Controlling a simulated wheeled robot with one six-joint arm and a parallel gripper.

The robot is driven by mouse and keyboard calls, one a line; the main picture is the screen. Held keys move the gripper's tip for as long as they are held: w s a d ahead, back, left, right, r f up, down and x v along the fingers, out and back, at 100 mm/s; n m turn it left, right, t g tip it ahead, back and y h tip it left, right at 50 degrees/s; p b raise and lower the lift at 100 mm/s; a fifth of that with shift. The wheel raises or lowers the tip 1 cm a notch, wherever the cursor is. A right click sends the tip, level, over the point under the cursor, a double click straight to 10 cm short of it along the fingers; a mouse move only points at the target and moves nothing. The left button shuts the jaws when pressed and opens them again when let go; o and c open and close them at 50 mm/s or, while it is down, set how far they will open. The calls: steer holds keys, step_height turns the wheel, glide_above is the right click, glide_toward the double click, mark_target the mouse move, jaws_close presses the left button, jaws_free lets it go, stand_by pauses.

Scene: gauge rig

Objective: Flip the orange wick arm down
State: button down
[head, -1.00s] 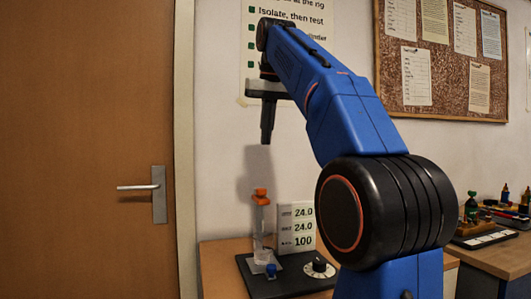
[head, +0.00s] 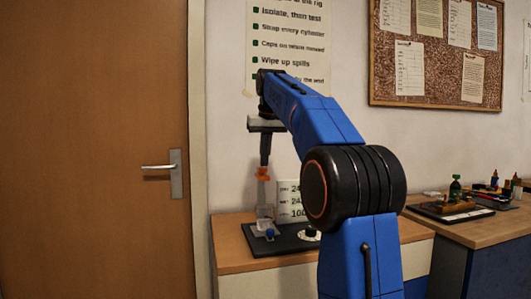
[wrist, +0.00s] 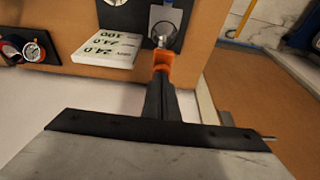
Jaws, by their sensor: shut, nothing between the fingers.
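The orange wick arm (head: 262,174) sits at the top of a clear upright holder (head: 265,213) on a black base (head: 290,243). It also shows in the wrist view (wrist: 162,59), directly beyond the fingertips. My gripper (head: 265,162) is shut and empty, pointing down just above the orange part. In the wrist view my gripper (wrist: 160,80) overlaps the near edge of the orange part. I cannot tell whether it touches. The fingers hide some of its near side.
A white readings card (head: 289,201) stands right of the holder, partly behind my arm. A wooden door (head: 95,150) is at left. A second bench (head: 480,235) holds several items.

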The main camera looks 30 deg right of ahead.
mark_target(265, 175)
stand_by(0.3)
step_height(265, 175, down, 9)
steer(key=shift+r, duration=0.2)
stand_by(0.4)
step_height(265, 175, up, 5)
steer(key=shift+d+r, duration=0.1)
steer(key=shift+r, duration=0.1)
steer(key=v, duration=0.9)
steer(key=shift+s, duration=0.2)
